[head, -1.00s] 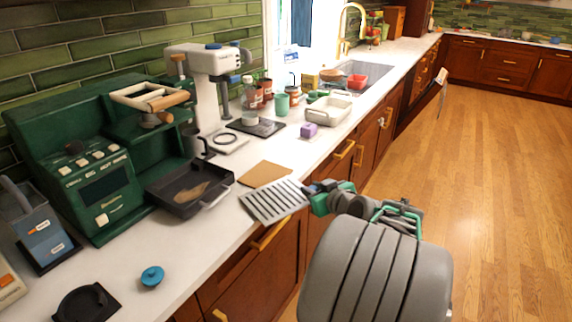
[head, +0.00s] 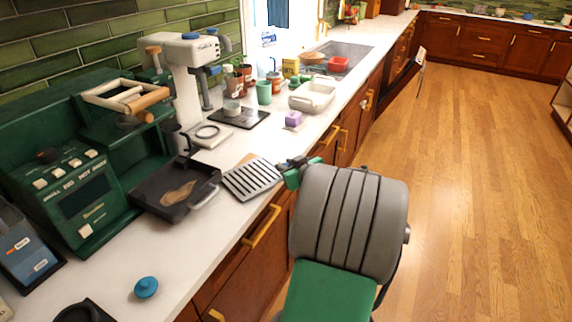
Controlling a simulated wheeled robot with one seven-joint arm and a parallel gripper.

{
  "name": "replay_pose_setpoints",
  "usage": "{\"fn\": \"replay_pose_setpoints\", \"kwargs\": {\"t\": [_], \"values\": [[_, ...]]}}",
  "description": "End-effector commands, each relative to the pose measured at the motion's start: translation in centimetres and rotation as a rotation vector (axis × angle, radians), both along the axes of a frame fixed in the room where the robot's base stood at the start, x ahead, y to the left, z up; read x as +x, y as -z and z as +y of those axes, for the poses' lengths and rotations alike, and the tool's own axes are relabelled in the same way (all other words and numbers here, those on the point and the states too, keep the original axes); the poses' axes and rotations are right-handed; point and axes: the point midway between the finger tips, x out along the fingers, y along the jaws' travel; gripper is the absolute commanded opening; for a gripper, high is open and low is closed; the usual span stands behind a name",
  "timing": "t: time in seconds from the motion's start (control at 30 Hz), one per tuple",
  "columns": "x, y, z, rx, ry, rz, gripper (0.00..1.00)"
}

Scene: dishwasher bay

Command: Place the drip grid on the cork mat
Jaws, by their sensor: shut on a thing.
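The drip grid (head: 252,179) is a light grey slotted plate. My gripper (head: 289,173) is shut on its right edge and holds it over the counter's front part, just right of the black drip tray. The cork mat (head: 246,160) is a tan square on the counter; only a small part shows behind the far edge of the grid, and the rest is hidden. The grid overlaps the mat in the picture; I cannot tell whether they touch.
The black drip tray (head: 150,188) with a brown patch sits left of the grid, before the green coffee machine (head: 75,200). A purple block (head: 293,119), a white dish (head: 312,95) and a black scale (head: 239,117) stand farther back. A blue knob (head: 146,287) lies nearer.

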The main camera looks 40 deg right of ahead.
Motion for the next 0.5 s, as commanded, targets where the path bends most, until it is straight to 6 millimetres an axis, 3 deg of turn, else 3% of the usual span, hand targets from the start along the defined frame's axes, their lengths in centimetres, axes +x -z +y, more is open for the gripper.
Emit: {"fn": "replay_pose_setpoints", "kwargs": {"t": [0.3, 0.5], "values": [[-0.11, 0.07, -0.14, 0.000, 0.003, 0.000, 0.46], [-0.16, 0.03, -0.20, -0.001, 0.004, 0.000, 0.46]]}}
